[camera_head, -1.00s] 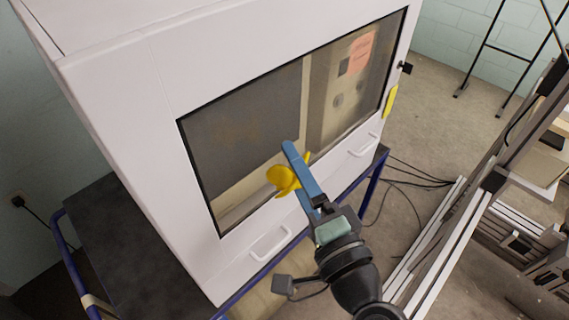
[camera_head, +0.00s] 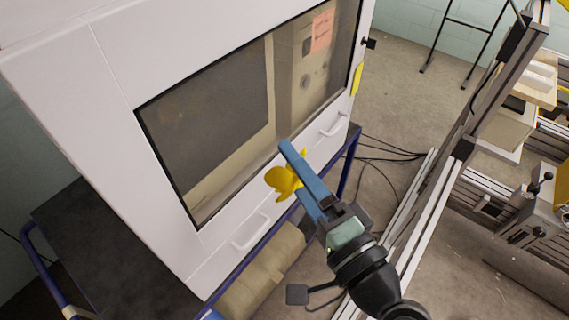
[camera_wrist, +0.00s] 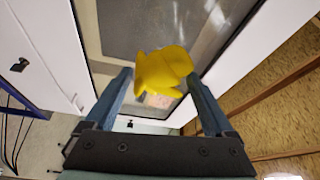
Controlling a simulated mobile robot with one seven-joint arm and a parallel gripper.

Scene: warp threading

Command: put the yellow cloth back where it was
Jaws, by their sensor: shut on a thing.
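The yellow cloth (camera_head: 284,181) is crumpled and held between the blue fingers of my gripper (camera_head: 292,172). It hangs in the air in front of the white cabinet in the head view. In the wrist view the cloth (camera_wrist: 163,70) sits between the two fingertips of my gripper (camera_wrist: 160,84). My gripper is shut on it, with the fingers kept apart by the bunched cloth. Part of the cloth is hidden behind the upper finger in the head view.
A white cabinet (camera_head: 110,100) with a dark window and handles stands on a dark table (camera_head: 110,250) with a blue frame. A rolled tan bundle (camera_head: 262,275) lies below. Metal rails (camera_head: 440,200) stand at the right. Cables lie on the open floor between.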

